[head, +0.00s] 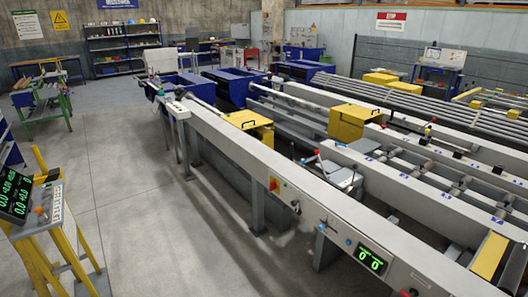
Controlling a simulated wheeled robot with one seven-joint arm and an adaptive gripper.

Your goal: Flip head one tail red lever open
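A long grey machine bed (235,150) runs from the back left to the front right. A small lever with a red tip (317,152) stands beside a grey plate-like unit (340,174) behind the bed. Another small red-tipped part (428,129) shows farther right. A red switch (273,184) sits on the bed's front side. I cannot tell which of these is the head one tail lever, or whether any lever is open. My gripper is not in this view.
Yellow housings (247,121) and (350,121) stand on the machines. A green-digit display (370,259) is on the near bed. A yellow-legged console (48,212) stands at the left. The concrete floor (125,170) between console and bed is clear.

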